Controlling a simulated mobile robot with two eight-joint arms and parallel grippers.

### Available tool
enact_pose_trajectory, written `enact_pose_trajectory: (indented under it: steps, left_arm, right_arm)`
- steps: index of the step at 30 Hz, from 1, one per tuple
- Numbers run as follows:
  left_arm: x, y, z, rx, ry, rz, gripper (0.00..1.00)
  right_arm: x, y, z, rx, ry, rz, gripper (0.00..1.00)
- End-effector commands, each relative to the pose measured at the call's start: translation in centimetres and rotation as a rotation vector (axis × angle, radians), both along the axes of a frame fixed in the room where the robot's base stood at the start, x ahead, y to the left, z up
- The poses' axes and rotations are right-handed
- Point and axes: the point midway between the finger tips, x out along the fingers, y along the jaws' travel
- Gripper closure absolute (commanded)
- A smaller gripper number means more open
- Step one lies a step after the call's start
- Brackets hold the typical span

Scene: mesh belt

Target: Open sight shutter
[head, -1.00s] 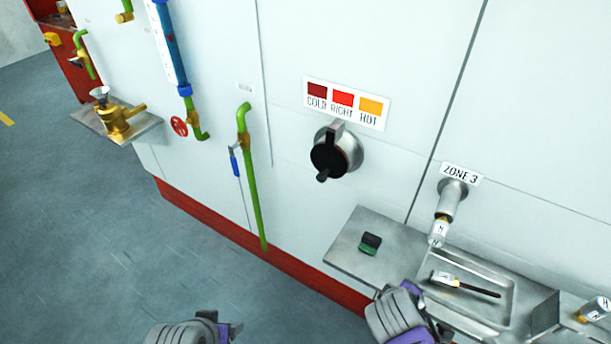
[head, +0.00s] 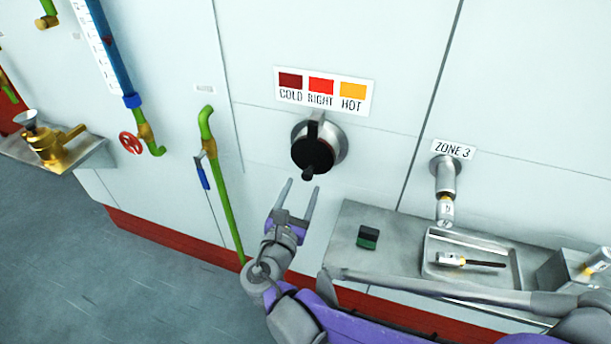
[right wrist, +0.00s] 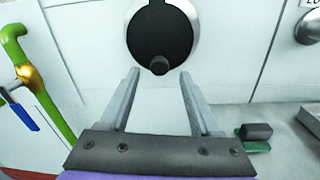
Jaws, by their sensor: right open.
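The sight shutter is a round black cover (head: 311,154) with a small knob (head: 308,173) at its lower edge. It sits over a metal ring on the white wall, below the COLD/RIGHT/HOT colour label (head: 322,90). The black cover hides what is behind it. My right gripper (head: 300,184) is open and empty, just below and in front of the shutter, its fingers pointing up at it. In the right wrist view the knob (right wrist: 159,66) lies between and beyond the two open fingertips (right wrist: 160,72), apart from them. My left gripper is not in view.
A metal shelf (head: 348,236) at lower right holds a green-and-black block (head: 368,237) and a tray (head: 514,268) with a white-and-black tool (head: 468,261). A ZONE 3 pipe fitting (head: 444,180) juts out above it. A green pipe (head: 222,190) runs down the wall at left.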

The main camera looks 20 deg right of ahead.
Motion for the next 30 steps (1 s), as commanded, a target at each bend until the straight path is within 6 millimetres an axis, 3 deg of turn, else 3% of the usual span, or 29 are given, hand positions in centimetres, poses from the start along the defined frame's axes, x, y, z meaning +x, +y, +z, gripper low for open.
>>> enact_pose_trajectory:
  steps: [9,21,30]
  left_arm:
    - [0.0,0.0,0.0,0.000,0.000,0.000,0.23]
    - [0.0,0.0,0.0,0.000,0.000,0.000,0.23]
    - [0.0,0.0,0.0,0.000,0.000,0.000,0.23]
  right_arm:
    - [4.0,-2.5,0.0,0.002,0.001,-0.003,0.36]
    - [4.6,-2.8,0.0,0.002,0.000,0.000,0.38]
    - [4.6,-2.8,0.0,0.002,0.000,-0.001,0.92]
